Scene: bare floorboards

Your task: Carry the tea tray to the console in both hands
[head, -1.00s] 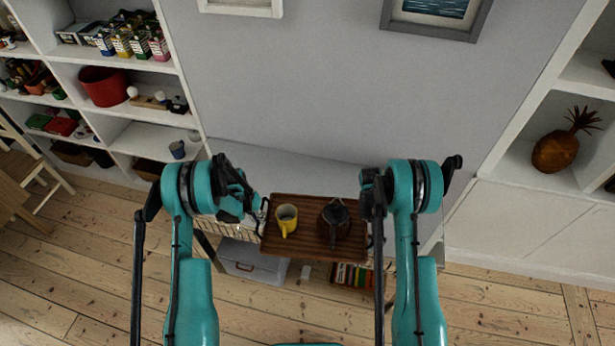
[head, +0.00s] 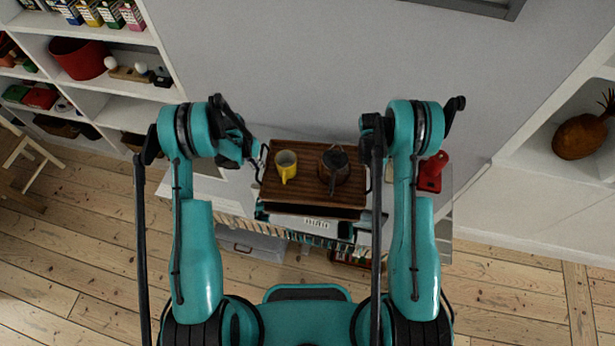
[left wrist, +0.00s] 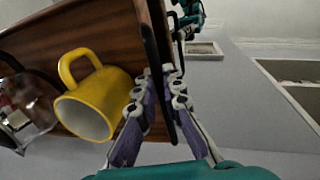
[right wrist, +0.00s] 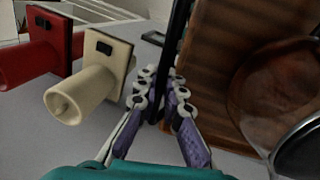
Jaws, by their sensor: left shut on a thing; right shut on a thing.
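The brown wooden tea tray (head: 312,190) is held level between my two arms, in front of the wall. A yellow mug (head: 286,167) stands upright on its left half. A glass teapot with a dark lid (head: 334,168) stands on its right half. My left gripper (left wrist: 162,82) is shut on the tray's dark left handle, beside the mug. My right gripper (right wrist: 163,88) is shut on the dark right handle, beside the teapot. The pale console (head: 205,186) is beneath the tray, largely hidden by it and my arms. I cannot tell whether they touch.
A red object (head: 431,172) stands on the console, right of my right gripper. The right wrist view shows a cream one (right wrist: 88,85) beside it, close to that gripper. White shelves (head: 95,92) stand at left, a cabinet (head: 510,212) at right. A grey box (head: 252,245) sits below.

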